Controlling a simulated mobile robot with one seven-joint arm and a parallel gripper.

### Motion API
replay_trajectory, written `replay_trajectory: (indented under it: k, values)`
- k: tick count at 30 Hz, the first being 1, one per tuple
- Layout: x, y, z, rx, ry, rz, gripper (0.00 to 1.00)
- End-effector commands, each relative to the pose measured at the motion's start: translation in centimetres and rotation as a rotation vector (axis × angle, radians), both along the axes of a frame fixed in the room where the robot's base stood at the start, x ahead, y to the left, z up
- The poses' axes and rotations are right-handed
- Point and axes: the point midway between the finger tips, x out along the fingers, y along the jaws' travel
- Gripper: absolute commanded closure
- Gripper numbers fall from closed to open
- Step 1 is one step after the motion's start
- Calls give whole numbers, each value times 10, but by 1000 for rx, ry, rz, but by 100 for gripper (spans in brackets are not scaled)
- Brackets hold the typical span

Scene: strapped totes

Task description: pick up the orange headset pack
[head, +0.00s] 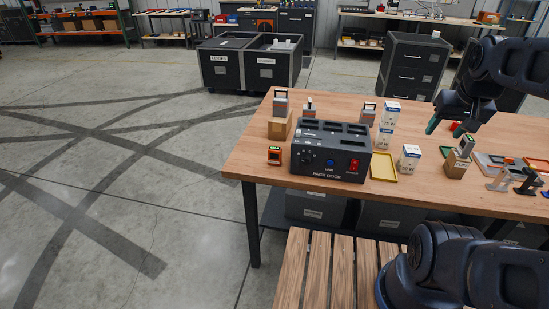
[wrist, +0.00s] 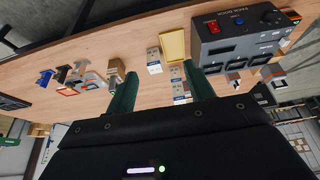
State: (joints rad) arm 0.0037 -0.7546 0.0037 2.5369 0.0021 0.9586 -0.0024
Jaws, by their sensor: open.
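A small orange pack with a dark face and a green display (head: 274,155) stands on the wooden table, just left of the black pack dock (head: 330,150). I take it for the orange headset pack. In the wrist view its orange edge (wrist: 291,16) shows at the far right, beyond the dock (wrist: 240,40). My gripper (head: 450,127) is above the right part of the table, well to the right of the dock and the pack. Its green fingers are apart with nothing held between them; they also show in the wrist view (wrist: 163,74).
White cartons (head: 409,158) and a yellow tray (head: 384,167) lie right of the dock. The table's left front corner is clear.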

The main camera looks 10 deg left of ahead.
Motion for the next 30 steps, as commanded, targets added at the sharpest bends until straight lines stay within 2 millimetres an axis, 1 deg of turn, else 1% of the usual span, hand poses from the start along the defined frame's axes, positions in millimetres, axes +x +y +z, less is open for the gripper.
replay_trajectory:
  k: [7, 11, 14, 20, 26, 30]
  values:
    - [0, 0, 0, 2, 0, -1, 47]
    - [9, 5, 2, 24, 10, -24, 47]
    - [25, 14, 5, 65, 32, -71, 47]
    - [69, 45, 8, 167, 92, -221, 47]
    - [111, 83, 4, 248, 160, -383, 47]
    - [139, 116, -4, 289, 208, -501, 47]
